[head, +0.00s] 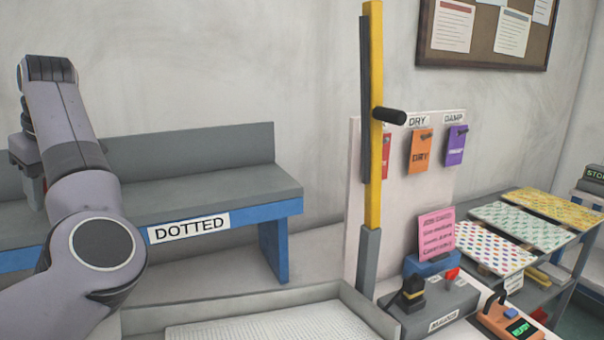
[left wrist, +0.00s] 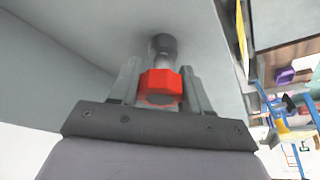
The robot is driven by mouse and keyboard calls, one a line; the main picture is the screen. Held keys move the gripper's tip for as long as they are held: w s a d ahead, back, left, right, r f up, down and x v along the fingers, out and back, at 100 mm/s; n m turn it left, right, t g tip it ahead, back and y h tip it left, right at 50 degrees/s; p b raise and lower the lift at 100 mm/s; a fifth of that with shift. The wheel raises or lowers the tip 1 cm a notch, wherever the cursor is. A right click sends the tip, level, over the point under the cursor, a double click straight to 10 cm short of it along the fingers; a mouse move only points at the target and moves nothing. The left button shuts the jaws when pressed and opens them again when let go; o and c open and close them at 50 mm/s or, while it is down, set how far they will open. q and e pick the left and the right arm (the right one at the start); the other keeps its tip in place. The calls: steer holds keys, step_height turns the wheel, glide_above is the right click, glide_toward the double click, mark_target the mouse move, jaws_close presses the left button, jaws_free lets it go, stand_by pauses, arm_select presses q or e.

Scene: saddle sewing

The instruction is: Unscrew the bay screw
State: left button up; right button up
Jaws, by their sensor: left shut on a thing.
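A red hexagonal screw head (left wrist: 160,84), which I take to be the bay screw, shows in the left wrist view. A dark grey cylindrical piece (left wrist: 163,46) is behind it, by a plain grey surface. My left gripper (left wrist: 160,78) is shut on the red head, with one grey finger on each side of it. My right gripper is in neither view.
The grey bench (head: 225,188) has a blue front with a DOTTED label (head: 189,228). A yellow upright post (head: 374,150) with a black handle stands right of it. Several patterned boards (head: 520,225) lie on a rack at the right. A shallow grey tray (head: 272,328) is at the bottom.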

arm_select(q)
steer(key=o, duration=1.1)
steer(key=shift+o, duration=0.2)
steer(key=shift+r, duration=2.55)
steer(key=m+t+b, duration=0.1)
steer(key=m, duration=0.2)
steer(key=shift+m+h, duration=0.3)
steer(key=shift+w+d+m+t+h, duration=0.1)
steer(key=shift+m+t+h, duration=0.25)
steer(key=shift+m, duration=0.6)
steer(key=shift+w+m+t+h, duration=0.1)
steer(key=shift+m+t+h, duration=0.2)
steer(key=shift+m, duration=0.65)
